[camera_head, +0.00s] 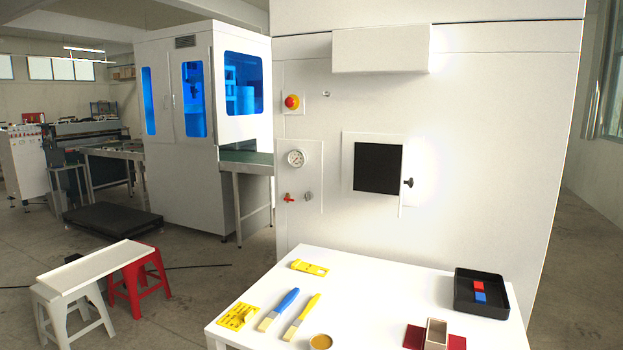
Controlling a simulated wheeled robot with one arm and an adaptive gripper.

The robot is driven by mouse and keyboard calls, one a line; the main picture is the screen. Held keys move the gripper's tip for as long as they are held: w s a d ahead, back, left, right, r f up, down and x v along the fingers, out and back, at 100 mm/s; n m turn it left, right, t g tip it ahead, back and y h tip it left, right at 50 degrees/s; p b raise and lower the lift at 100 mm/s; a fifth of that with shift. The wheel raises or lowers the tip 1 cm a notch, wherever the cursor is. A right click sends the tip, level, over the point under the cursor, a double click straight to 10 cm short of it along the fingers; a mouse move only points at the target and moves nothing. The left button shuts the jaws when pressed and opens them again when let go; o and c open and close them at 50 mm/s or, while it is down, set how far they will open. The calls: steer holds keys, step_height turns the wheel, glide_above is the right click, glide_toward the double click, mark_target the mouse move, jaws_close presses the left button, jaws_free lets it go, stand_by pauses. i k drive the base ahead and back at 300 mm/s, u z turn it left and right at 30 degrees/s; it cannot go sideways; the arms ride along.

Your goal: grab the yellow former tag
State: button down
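Two flat yellow pieces lie on the white table, and I cannot tell for sure which one is the former tag. One yellow piece (309,267) lies near the table's back left edge and looks like a tag with small markings. The other is a yellow card (238,316) at the front left, with dark print and a yellow lump on it. My gripper is not in view.
On the white table (375,282) lie a blue-handled brush (283,304), a yellow-handled brush (304,313), a small round cup (320,342), a black tray (482,294) with red and blue blocks, and an open box (436,335) on dark red pieces. A white machine (480,180) stands behind.

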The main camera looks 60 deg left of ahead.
mark_target(298, 263)
steer(key=u, duration=0.4)
steer(key=i, duration=1.2)
steer(key=u, duration=1.95)
